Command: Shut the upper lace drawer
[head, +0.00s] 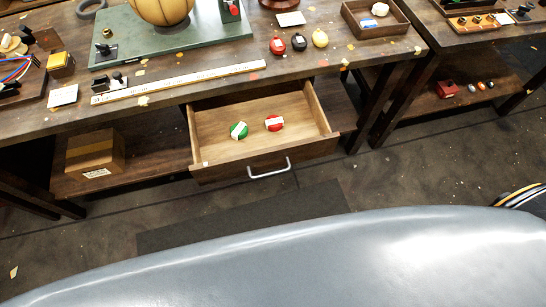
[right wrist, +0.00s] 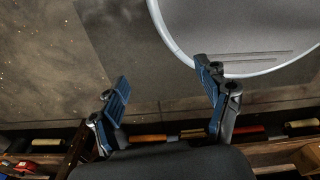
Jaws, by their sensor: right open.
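The wooden lace drawer (head: 222,168) stands pulled out from under the workbench in the head view. It has a light metal handle (head: 269,169) on its dark front. Inside lie a green and white lace bundle (head: 239,130) and a red and white one (head: 274,122). My right gripper (right wrist: 165,82) shows in the right wrist view with its two blue-padded fingers wide apart and nothing between them. The drawer cannot be made out in that view. Neither gripper shows in the head view.
The workbench (head: 190,88) carries a ball on a green board (head: 200,38), a ruler (head: 180,82) and several small items. A cardboard box (head: 95,153) sits on the lower shelf left of the drawer. Floor in front of the drawer is clear up to my grey body.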

